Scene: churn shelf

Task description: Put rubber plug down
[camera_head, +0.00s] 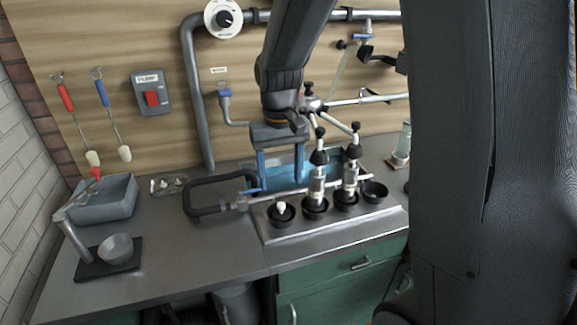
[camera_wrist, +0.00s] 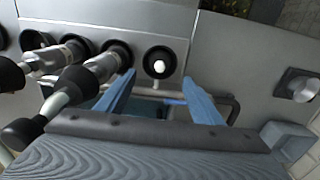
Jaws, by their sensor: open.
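A small white piece that looks like the rubber plug (camera_head: 281,207) stands in a black round cup (camera_head: 282,218) at the left end of a row of black cups on a metal tray (camera_head: 335,229). In the wrist view the white plug (camera_wrist: 160,67) shows in its cup, just beyond and between my fingertips. My gripper (camera_head: 281,180) is open, its two blue fingers pointing down behind that cup. In the wrist view my gripper (camera_wrist: 159,77) has empty space between its fingers. I see no contact between fingers and plug.
Two metal valve columns (camera_head: 317,185) with black knobs stand in the cups to the right. A dark hose loop (camera_head: 200,210) lies left of the tray. The counter front left of the tray is clear.

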